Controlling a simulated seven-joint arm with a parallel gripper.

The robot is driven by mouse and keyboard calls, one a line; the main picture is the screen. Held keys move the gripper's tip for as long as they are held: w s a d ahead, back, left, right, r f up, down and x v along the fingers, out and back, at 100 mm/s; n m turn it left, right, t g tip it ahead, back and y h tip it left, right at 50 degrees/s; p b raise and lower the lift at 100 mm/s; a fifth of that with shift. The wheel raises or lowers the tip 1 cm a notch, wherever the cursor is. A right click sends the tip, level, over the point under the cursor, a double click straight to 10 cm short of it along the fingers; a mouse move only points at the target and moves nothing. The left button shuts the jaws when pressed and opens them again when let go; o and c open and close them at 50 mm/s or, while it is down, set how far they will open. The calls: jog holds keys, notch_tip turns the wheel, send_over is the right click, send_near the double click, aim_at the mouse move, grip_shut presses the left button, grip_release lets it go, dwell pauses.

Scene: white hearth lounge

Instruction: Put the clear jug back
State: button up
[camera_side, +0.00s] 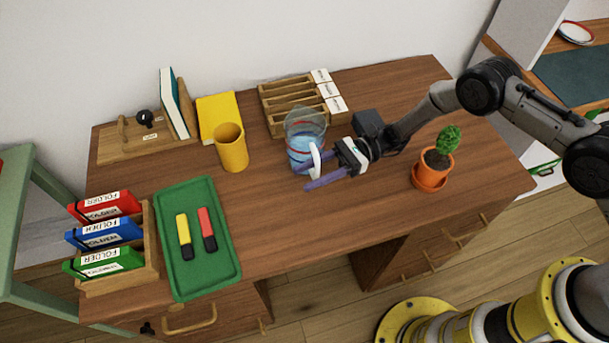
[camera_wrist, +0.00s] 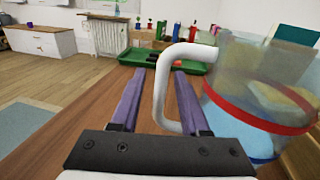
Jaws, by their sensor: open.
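The clear jug (camera_side: 304,126) stands upright on the wooden desk, with blue in its lower part and a white handle (camera_side: 316,160) towards my gripper. In the wrist view the jug (camera_wrist: 258,95) fills the right side, with a red band around it. My gripper (camera_side: 304,177) is open at the handle side, its purple fingers low over the desk. In the wrist view the handle's upright bar (camera_wrist: 160,88) shows between the two fingers (camera_wrist: 158,72), and the right finger appears within the handle loop. I cannot tell whether either finger touches it.
A wooden divided rack (camera_side: 290,100) is behind the jug, a yellow cup (camera_side: 231,150) to its left. A potted cactus (camera_side: 433,168) stands right, near my arm. A green tray (camera_side: 196,270) with two markers and a folder rack (camera_side: 152,245) are front left. The front middle desk is clear.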

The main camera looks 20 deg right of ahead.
jog(key=d, duration=0.3)
jog(key=w+d, duration=0.1)
jog(key=d, duration=0.2)
jog(key=w+d, duration=0.1)
jog(key=d, duration=0.3)
jog(key=shift+d, duration=0.1)
jog(key=shift+r, duration=0.1)
jog(key=s+d+r+n+h, duration=0.4)
jog(key=r, duration=0.6)
jog(key=s+d+r+n+h, duration=0.3)
jog(key=s+r+n+h, duration=0.15)
jog(key=r, duration=0.45)
jog(key=s+d+r+n+t+h, duration=0.3)
jog(key=s+d+r+t+h, duration=0.1)
jog(key=s+d, duration=0.5)
jog(key=s+d+r+n+t+h, duration=0.4)
jog(key=s+d+t+h, duration=0.1)
jog(key=s+d, duration=0.4)
jog(key=shift+s+r, duration=0.15)
jog(key=shift+s, duration=0.7)
